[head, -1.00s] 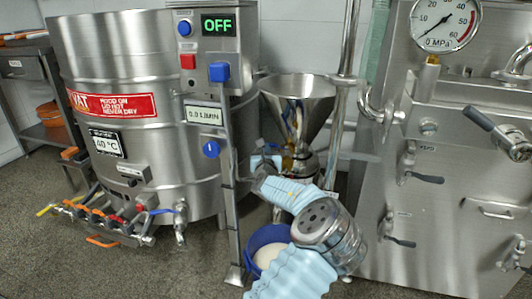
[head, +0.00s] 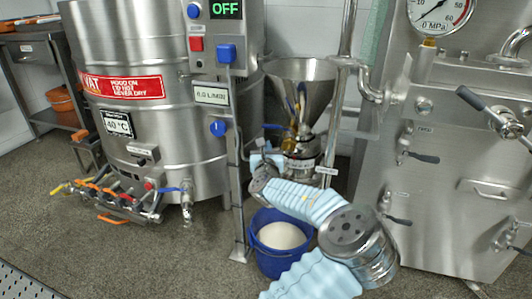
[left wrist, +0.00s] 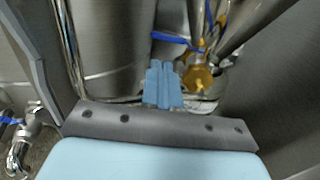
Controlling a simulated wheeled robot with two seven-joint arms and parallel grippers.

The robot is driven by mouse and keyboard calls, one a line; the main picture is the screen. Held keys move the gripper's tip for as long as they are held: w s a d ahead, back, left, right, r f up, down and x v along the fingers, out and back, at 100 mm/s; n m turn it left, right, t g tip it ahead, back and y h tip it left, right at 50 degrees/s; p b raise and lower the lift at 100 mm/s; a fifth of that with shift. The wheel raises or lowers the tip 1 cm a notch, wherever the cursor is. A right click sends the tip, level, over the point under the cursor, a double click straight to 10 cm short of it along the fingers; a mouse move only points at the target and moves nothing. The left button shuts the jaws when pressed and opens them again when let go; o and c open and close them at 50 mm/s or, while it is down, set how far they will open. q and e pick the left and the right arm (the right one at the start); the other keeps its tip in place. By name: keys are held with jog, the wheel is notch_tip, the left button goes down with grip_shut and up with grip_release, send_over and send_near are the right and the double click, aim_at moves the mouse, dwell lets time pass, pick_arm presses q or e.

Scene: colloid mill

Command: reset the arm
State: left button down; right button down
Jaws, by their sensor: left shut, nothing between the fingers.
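My left gripper (head: 264,161) is in front of the steel colloid mill (head: 302,92), which has a cone-shaped hopper. The gripper's light blue fingers are together and empty in the left wrist view (left wrist: 163,84). The mill's amber-coloured part (left wrist: 198,77) is just beyond and to the right of the fingers there. I cannot tell whether the fingers touch anything. My left arm reaches up from the lower right of the head view, beside a blue bucket (head: 268,264) with white contents. My right gripper is not in view.
A large steel vat (head: 150,60) with several valves (head: 110,195) stands at the left. A control post (head: 236,190) with an OFF display is between the vat and the mill. A steel machine with a gauge (head: 440,12) and levers fills the right.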

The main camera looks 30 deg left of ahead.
pick_arm(q)
jog(key=s+d+f+n+g+h+p, duration=0.1)
jog(key=s+f+n+g+p, duration=0.15)
jog(key=s+f+n, duration=0.5)
jog(key=s+d+f+n+g+h+p, duration=0.15)
jog(key=s+f+g, duration=0.25)
jog(key=f, duration=0.7)
jog(key=s+f+n+g+h+p, duration=0.1)
jog(key=s+f+n+g+p, duration=0.15)
jog(key=s+f+n, duration=0.5)
jog(key=s+d+f+n+g+h+p, duration=0.25)
jog(key=s+d+f+n+h, duration=0.2)
jog(key=s+d+f, duration=0.45)
jog(key=s+d+r+n+g+h, duration=0.1)
jog(key=s+d+r+n+h, duration=0.1)
jog(key=d, duration=0.4)
jog(key=s+d+r+n+g+h+p, duration=0.1)
jog(key=s+d+r+n, duration=0.1)
jog(key=d+n, duration=0.3)
jog(key=s+d+r+n+g+h+p, duration=0.1)
jog(key=s+d+r+n+h, duration=0.1)
jog(key=d, duration=0.5)
notch_tip(320, 180, up, 2)
jog(key=shift+d+r+n+h, duration=0.1)
jog(key=shift+d+n+h, duration=0.25)
jog(key=shift+n, duration=0.35)
